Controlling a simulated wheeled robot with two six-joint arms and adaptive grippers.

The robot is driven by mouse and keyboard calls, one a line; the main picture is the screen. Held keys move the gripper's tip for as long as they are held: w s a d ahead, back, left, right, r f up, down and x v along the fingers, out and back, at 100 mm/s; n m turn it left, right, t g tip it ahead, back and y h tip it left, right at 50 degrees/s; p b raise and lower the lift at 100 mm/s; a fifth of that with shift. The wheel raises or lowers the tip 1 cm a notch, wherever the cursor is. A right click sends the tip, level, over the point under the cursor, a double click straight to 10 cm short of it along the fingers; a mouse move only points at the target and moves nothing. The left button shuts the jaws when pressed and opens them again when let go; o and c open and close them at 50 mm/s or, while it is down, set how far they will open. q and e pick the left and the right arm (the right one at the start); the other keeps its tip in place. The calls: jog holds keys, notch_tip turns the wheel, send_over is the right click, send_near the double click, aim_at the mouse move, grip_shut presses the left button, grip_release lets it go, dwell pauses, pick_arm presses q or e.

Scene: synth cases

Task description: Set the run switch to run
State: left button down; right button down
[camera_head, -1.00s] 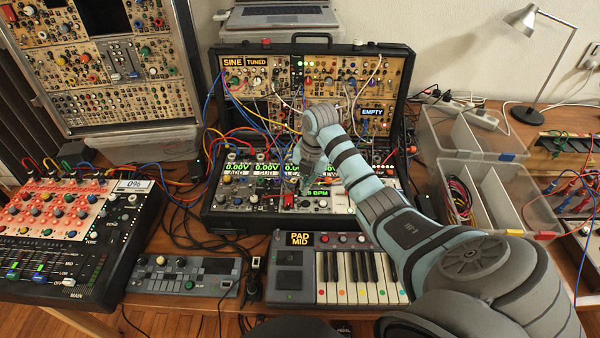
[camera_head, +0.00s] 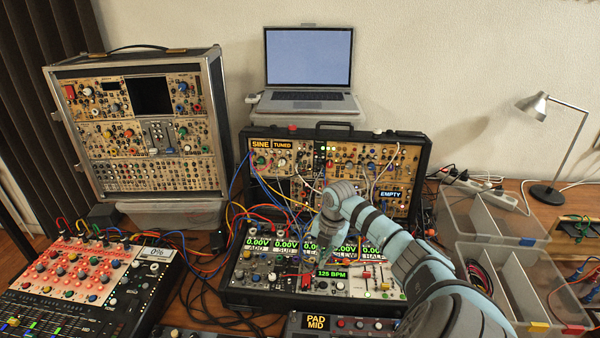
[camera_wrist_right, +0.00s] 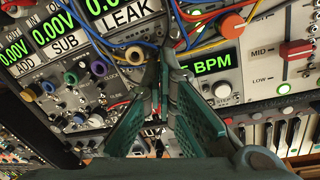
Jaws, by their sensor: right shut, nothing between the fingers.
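The lower case of the open synth (camera_head: 400,297) holds the clock module, with a green "125 BPM" display (camera_head: 333,274). The display shows in part in the right wrist view (camera_wrist_right: 213,65). My right gripper (camera_head: 309,262) is low over this panel, just left of the display. In the right wrist view its fingers (camera_wrist_right: 160,65) are closed together, pointing at the panel, with nothing held. A small red part (camera_wrist_right: 155,104) shows between the finger linkages. I cannot make out the run switch or its position; the fingers cover the panel left of the display. My left gripper is out of view.
Patch cables (camera_head: 285,195) arch over the case close to my right gripper. A keyboard marked "PAD MID" (camera_head: 350,325) lies in front. A laptop (camera_head: 308,70) is behind.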

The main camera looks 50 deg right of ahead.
jog(key=shift+s+d, duration=0.25)
jog(key=shift+s, duration=0.05)
jog(key=shift+r, duration=0.1)
jog(key=shift+a+r+p, duration=0.1)
jog(key=shift+r+p, duration=0.55)
jog(key=shift+p, duration=0.05)
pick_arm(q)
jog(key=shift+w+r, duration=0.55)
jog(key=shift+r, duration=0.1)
